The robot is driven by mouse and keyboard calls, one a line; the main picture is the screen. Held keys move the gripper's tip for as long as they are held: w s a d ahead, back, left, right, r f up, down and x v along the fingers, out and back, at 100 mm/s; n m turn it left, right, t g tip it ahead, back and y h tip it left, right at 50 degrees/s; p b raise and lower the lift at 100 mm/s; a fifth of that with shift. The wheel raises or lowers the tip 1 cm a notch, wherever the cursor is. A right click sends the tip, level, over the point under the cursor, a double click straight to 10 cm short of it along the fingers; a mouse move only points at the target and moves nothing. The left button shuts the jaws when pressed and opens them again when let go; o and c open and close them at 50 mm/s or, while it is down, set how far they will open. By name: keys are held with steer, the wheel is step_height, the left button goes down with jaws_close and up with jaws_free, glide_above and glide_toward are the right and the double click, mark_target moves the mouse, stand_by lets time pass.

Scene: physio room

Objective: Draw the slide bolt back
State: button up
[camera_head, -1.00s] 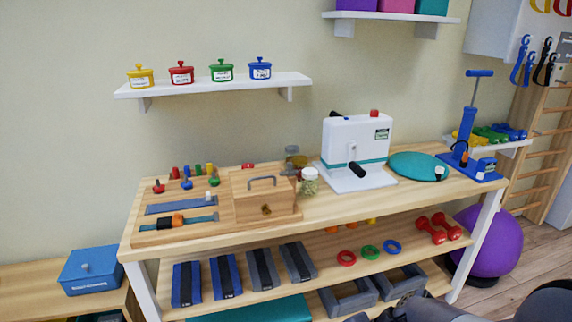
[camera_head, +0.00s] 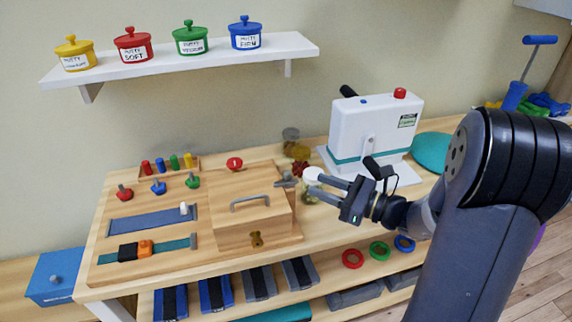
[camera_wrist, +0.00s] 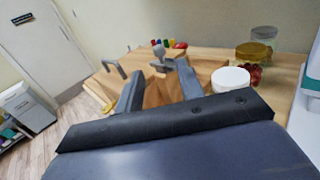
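A wooden box (camera_head: 250,219) with a grey bar handle and a brass keyhole plate stands on the activity board (camera_head: 200,254). A small grey metal fitting (camera_head: 285,183), apparently the slide bolt, sits at the box's right side. In the wrist view a grey knob-like part (camera_wrist: 160,53) shows beyond the fingers; it looks like this same fitting, but how far it is drawn I cannot tell. My gripper (camera_head: 311,185) is to the right of the box, pointing left toward the fitting. Its fingers (camera_wrist: 161,82) are apart with nothing visibly held between them.
A white-lidded jar (camera_wrist: 230,79) stands close beside my right finger in the wrist view. A white machine (camera_head: 372,128) with a black handle stands behind my gripper. The board also carries coloured knobs (camera_head: 158,187), a blue strip (camera_head: 145,220) and a buckled strap (camera_head: 172,246).

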mark_target(287, 171)
steer(key=x, duration=1)
steer(key=shift+s+f+p, duration=0.1)
steer(key=shift+s+p, duration=0.05)
steer(key=shift+p, duration=0.2)
jaws_close()
